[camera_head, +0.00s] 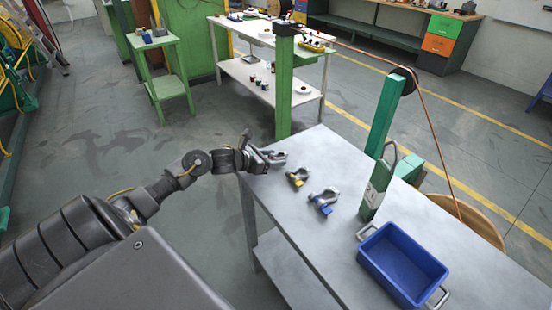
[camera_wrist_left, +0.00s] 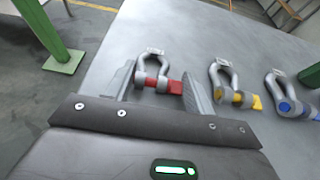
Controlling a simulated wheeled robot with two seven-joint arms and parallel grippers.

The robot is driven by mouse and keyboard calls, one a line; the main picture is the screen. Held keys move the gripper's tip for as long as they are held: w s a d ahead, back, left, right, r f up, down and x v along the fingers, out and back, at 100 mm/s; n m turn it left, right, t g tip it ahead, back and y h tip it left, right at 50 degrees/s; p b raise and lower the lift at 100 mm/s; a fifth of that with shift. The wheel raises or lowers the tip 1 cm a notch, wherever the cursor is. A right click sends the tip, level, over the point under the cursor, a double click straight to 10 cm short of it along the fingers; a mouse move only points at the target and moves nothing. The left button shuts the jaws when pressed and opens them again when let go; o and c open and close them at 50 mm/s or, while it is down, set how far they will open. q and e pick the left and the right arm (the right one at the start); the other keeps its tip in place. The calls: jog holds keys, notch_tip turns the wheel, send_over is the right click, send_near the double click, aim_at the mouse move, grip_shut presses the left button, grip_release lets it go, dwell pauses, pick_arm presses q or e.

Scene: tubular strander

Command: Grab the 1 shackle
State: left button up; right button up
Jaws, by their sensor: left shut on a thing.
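Three grey shackles lie in a row on the metal table (camera_head: 440,265). In the left wrist view, one has a red pin (camera_wrist_left: 174,87), one a yellow pin (camera_wrist_left: 237,97) and one a blue pin (camera_wrist_left: 290,106). My left gripper (camera_wrist_left: 160,82) is at the table's far left corner, shut on the red-pinned shackle, with a finger on each side of it. In the head view, the gripper (camera_head: 268,158) mostly hides that shackle. The yellow-pinned shackle (camera_head: 298,177) and the blue-pinned shackle (camera_head: 323,201) stand free to its right. My right gripper is not in view.
A blue bin (camera_head: 403,262) with metal handles sits at the table's near right. A green-grey block with a hook (camera_head: 378,190) stands behind it. Green posts (camera_head: 284,90) rise beyond the table. A white workbench (camera_head: 262,80) and a green stool (camera_head: 168,85) stand farther back.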

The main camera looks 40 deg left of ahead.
pick_arm(q)
jog(key=shift+r, duration=0.1)
jog(key=shift+r+b, duration=0.35)
jog(key=shift+r, duration=0.1)
jog(key=r, duration=0.2)
jog(key=b, duration=0.1)
jog(key=shift+s+d+r, duration=0.15)
jog(key=shift+s+r, duration=0.1)
jog(key=shift+r, duration=0.15)
jog(key=s+d+r+b, duration=0.1)
jog(key=s+d+r, duration=0.6)
jog(key=s+r, duration=0.2)
jog(key=shift+s+d+b, duration=0.35)
jog(key=shift+s+d, duration=0.05)
jog(key=shift+s, duration=0.6)
